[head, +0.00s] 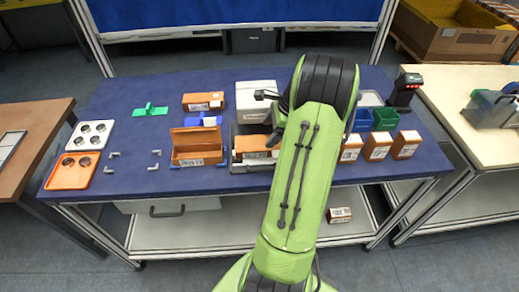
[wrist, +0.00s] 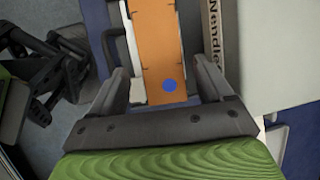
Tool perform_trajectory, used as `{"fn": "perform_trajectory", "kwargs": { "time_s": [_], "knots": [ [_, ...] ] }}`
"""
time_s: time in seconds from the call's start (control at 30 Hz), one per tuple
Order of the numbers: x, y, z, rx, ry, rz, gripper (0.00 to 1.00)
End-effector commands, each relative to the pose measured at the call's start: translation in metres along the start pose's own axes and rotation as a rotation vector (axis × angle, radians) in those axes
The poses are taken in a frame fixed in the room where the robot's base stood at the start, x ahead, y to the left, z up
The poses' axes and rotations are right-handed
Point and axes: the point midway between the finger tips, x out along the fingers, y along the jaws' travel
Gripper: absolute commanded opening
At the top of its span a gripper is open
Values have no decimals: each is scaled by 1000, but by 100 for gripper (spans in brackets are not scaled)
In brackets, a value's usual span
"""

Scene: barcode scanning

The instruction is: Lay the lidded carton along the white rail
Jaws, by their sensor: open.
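My gripper (wrist: 161,78) is open in the wrist view, with one finger on each side of an orange carton (wrist: 155,40). A blue dot marks the carton's near end. I see no finger touching it, and the height gap is unclear. In the head view my arm hides my gripper and part of an orange carton (head: 251,143) in a grey holder at the table's front. An orange carton with a raised lid (head: 199,152) stands left of it. A white strip (wrist: 132,50), possibly the white rail, runs along the carton's left side in the wrist view.
A white box (head: 256,98) stands behind the holder. A lettered grey edge (wrist: 215,50) lies close to the right finger. Several orange cartons (head: 377,146), green and blue bins (head: 385,118) and a scanner (head: 404,90) stand right. Trays (head: 72,170) and small fittings lie left.

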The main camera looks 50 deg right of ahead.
Motion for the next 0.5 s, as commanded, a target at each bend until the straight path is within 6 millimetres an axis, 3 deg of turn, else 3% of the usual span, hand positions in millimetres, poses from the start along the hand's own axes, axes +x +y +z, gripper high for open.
{"fn": "perform_trajectory", "kwargs": {
  "time_s": [0.5],
  "knots": [
    [71,0,-3,-2,1,-1,80]
  ]
}}
